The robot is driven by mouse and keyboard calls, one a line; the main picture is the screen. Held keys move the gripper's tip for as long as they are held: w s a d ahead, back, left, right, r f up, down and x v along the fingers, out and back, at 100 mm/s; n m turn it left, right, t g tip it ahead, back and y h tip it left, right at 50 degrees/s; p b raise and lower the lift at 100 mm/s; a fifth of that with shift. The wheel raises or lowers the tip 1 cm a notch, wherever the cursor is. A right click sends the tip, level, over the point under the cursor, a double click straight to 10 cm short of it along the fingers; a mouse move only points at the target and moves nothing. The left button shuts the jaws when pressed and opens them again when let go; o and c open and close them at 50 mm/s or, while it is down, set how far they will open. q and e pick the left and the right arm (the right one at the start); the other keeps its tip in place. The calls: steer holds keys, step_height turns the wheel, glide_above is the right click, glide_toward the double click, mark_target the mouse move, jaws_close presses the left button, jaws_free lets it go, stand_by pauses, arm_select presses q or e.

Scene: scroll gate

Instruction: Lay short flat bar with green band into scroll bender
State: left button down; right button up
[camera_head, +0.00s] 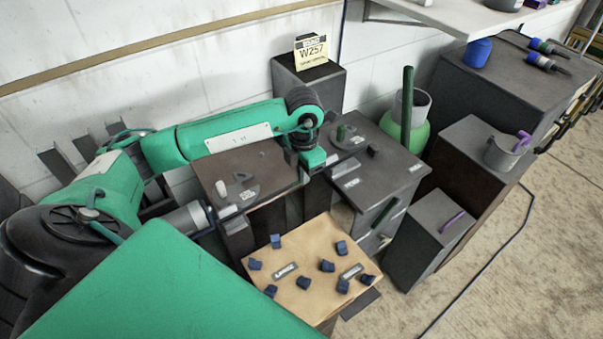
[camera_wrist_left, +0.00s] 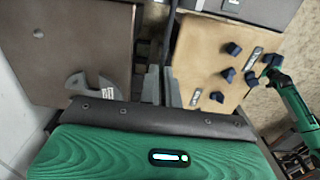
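My left gripper (camera_head: 305,175) points down at the right edge of the brown table, in the gap beside the grey table. In the left wrist view its two grey fingers (camera_wrist_left: 162,85) stand close together with a narrow dark gap. I cannot tell whether anything thin is between them. A round plate with a grey curved hook and a pale peg, perhaps the scroll bender (camera_head: 238,190), lies on the brown table; its hook also shows in the left wrist view (camera_wrist_left: 88,85). A short flat green bar (camera_head: 385,213) lies tilted by the grey table's front edge.
A second round plate with a green peg (camera_head: 341,132) is on the grey table (camera_head: 385,155). A tan board (camera_head: 310,240) holds several blue blocks. A tall green bar (camera_head: 407,105) stands by a green canister (camera_head: 418,130). A sign (camera_head: 311,52) stands behind.

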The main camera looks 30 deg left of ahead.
steer(key=shift+a, duration=0.15)
stand_by(0.3)
arm_select(q)
steer(key=shift+f+b, duration=0.3)
arm_select(e)
steer(key=shift+f, duration=0.3)
arm_select(q)
steer(key=c, duration=1.5)
jaws_free()
steer(key=shift+a+f, duration=0.1)
steer(key=shift+c, duration=0.2)
arm_select(e)
steer(key=shift+f, duration=0.1)
